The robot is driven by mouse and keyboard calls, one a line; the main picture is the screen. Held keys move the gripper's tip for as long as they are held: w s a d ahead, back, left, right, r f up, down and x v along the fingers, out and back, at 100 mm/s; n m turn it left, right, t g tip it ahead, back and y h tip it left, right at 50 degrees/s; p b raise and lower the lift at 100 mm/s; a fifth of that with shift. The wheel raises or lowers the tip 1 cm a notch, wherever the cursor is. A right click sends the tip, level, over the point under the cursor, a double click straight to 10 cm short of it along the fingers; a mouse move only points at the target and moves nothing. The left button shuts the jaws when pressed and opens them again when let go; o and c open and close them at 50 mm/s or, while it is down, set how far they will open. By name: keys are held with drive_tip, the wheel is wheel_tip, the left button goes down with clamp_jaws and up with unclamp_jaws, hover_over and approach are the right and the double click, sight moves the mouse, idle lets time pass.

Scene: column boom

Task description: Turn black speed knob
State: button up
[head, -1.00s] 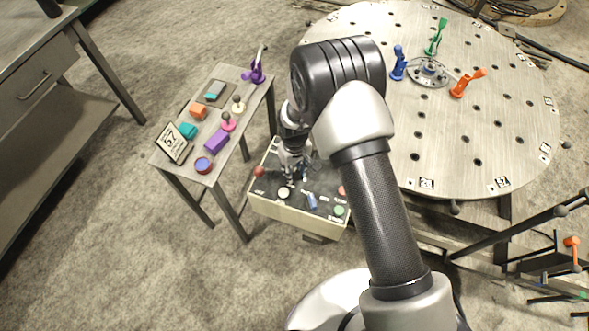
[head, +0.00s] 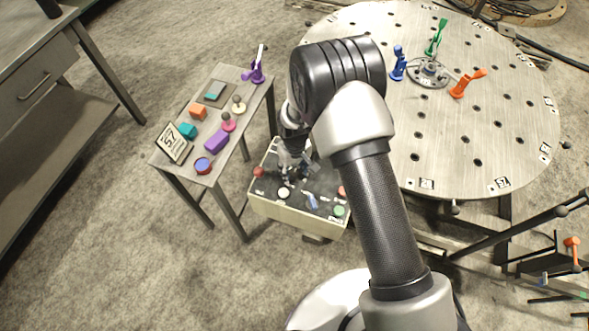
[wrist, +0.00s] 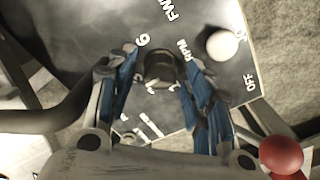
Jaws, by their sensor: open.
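The black speed knob (wrist: 160,68) shows in the wrist view on the dark control panel (wrist: 112,22), near the white marks "6" and "RPM". My gripper (wrist: 157,60) is open, with one blue-padded finger on each side of the knob. A gap shows at least on the left side; whether the right finger touches cannot be told. In the head view my gripper (head: 291,174) is low over the control box (head: 285,213), and the knob is hidden there.
The box also carries a blue switch (head: 313,201) and a green button (head: 339,211). A small table (head: 222,170) with blocks stands left; a large round table (head: 480,130) stands right.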

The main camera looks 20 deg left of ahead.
sight(295, 172)
drive_tip(key=shift+r, duration=0.1)
wheel_tip(295, 172, up, 12)
idle(0.6)
idle(0.4)
